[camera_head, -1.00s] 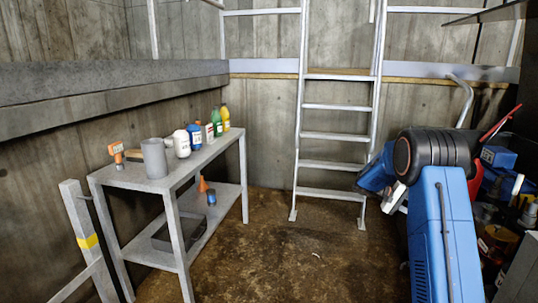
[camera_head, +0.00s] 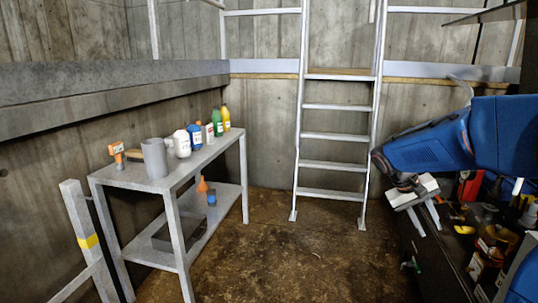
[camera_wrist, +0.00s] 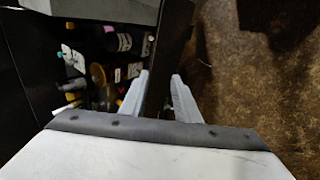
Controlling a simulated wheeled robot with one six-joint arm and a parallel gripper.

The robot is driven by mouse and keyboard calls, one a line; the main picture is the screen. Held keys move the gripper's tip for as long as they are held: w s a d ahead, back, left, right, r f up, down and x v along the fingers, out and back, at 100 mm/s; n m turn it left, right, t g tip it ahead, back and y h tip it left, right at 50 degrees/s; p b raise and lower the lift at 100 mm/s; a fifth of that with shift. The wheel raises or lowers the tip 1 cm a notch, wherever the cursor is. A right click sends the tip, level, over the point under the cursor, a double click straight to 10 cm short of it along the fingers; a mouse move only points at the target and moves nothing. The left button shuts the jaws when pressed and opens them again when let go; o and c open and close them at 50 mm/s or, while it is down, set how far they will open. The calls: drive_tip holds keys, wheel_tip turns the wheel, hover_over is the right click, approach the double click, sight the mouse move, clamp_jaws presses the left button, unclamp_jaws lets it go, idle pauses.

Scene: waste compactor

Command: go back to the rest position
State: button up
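My gripper (camera_head: 430,231) hangs at the right of the head view, its two pale fingers pointing down and spread apart. In the wrist view my gripper (camera_wrist: 160,84) shows the same two fingers, with a gap and no object held between them. Behind the gap lies a dark edge (camera_wrist: 168,60) between the cluttered area and the floor. My blue arm reaches in from the right, above the cluttered dark bench.
Bottles and containers (camera_head: 490,240) crowd the right side. A grey table (camera_head: 165,180) on the left bears bottles and a grey cylinder (camera_head: 154,158). A metal ladder (camera_head: 337,135) stands at the back. The brown floor (camera_head: 290,255) between is clear.

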drive_tip(key=s+a+f+n+t+y, duration=0.1)
drive_tip(key=s+a+t+y, duration=0.2)
drive_tip(key=s+a, duration=0.5)
drive_tip(key=s+a+f+n+t+y, duration=0.1)
drive_tip(key=s+a+f+t+y, duration=0.1)
drive_tip(key=s+a, duration=0.7)
drive_tip(key=s+y, duration=0.1)
drive_tip(key=s, duration=0.7)
drive_tip(key=shift+a+t+y, duration=0.15)
drive_tip(key=shift+t+y, duration=0.25)
